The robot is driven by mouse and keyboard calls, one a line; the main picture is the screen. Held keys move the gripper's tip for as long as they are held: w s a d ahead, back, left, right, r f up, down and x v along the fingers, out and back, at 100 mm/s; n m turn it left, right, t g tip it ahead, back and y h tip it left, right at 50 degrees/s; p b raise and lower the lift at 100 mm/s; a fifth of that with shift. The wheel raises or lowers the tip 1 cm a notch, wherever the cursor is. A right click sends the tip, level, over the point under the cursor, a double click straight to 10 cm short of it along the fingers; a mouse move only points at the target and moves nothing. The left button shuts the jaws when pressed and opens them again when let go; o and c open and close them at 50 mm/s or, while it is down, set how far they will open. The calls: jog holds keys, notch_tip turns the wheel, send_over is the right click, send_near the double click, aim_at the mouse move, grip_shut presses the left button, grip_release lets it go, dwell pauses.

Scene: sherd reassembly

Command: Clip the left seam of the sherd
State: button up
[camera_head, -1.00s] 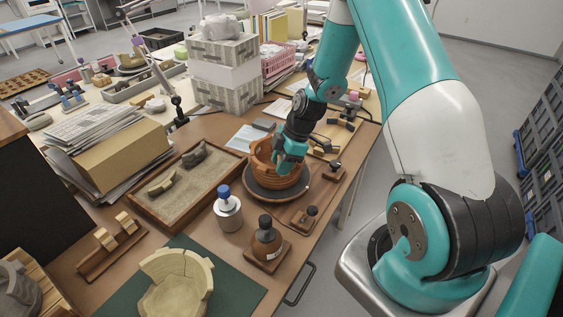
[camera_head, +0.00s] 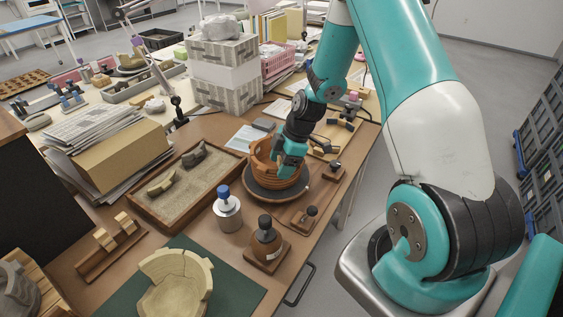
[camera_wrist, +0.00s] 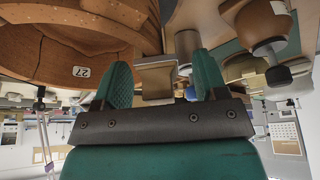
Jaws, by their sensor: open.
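The orange-brown bowl (camera_head: 262,160) stands on a dark round turntable (camera_head: 262,193), with its wall partly hidden by my gripper (camera_head: 289,170). The wrist view is upside down. There the bowl (camera_wrist: 40,55) fills the upper left, with a white label "27" and a dark seam line in its wall. My gripper (camera_wrist: 163,75) is open, its two teal fingers apart. A tan and metal clip-like piece (camera_wrist: 155,82) shows between the fingers. I cannot tell whether it touches them or the bowl. My gripper is beside the bowl's near right wall; the fingertips are unclear in the head view.
A blue-capped bottle (camera_head: 228,210) and a dark-capped brown bottle (camera_head: 266,240) stand in front of the turntable. A sand tray (camera_head: 205,182) with sherds lies left. Small dark-and-tan clips (camera_head: 326,147) lie behind right. A pale bowl (camera_head: 178,283) is on a green mat.

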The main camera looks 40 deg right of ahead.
jog(key=shift+r, duration=0.1)
jog(key=b+v, duration=0.1)
jog(key=v, duration=1.6)
jog(key=shift+d+b, duration=0.2)
jog(key=shift+b, duration=0.15)
jog(key=shift+a+r, duration=0.1)
jog(key=s+a+r+m, duration=0.15)
jog(key=a+r, duration=0.25)
jog(key=a, duration=0.6)
jog(key=s+a+r+m, duration=0.2)
jog(key=s+a, duration=0.7)
jog(key=s+a+r+m+g, duration=0.1)
jog(key=s+a+m, duration=0.2)
jog(key=s+a, duration=0.6)
jog(key=shift+s+r+g, duration=0.3)
jog(key=shift+s+r, duration=0.05)
jog(key=shift+r, duration=0.05)
